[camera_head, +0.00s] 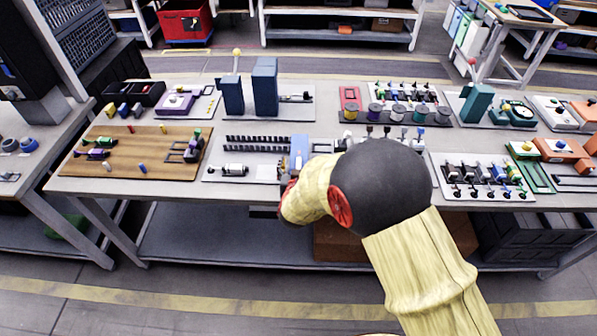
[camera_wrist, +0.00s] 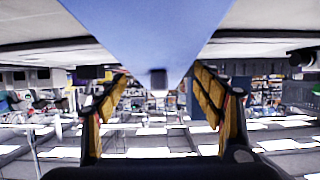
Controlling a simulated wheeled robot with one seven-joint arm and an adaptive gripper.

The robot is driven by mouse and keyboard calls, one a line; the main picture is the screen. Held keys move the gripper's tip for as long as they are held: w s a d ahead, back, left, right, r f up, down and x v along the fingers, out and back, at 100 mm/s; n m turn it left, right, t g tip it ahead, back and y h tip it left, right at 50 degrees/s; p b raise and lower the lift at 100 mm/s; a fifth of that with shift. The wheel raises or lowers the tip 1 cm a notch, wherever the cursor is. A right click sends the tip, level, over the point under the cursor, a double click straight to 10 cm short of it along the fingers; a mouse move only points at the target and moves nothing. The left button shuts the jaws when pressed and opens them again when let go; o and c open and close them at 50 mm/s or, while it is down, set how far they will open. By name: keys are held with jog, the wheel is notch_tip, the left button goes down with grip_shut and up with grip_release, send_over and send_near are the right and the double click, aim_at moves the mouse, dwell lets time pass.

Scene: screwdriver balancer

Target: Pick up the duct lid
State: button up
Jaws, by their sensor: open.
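In the wrist view, my gripper (camera_wrist: 161,80) is open, with its two padded fingers apart. A smooth blue piece (camera_wrist: 150,30) fills the top middle of that view and narrows toward the space between the fingertips. In the head view, a blue block (camera_head: 299,150) stands at the right part of a grey panel (camera_head: 215,174), close to the end of my arm. Black slotted duct strips (camera_head: 258,142) lie on that panel. I cannot tell for sure which piece is the duct lid. My arm hides the panel's right side and my fingers in the head view.
A wooden board (camera_head: 130,160) with small parts lies to the left. Tall blue-grey blocks (camera_head: 265,88) stand behind the panel. Spools (camera_head: 397,113) and a teal stand (camera_head: 476,102) are to the right. The grey table (camera_head: 330,88) is crowded, with narrow gaps.

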jog(key=shift+w, duration=0.15)
jog(key=shift+c, duration=0.3)
jog(key=shift+c, duration=1.2)
jog(key=c, duration=1.1)
jog(key=shift+r, duration=0.15)
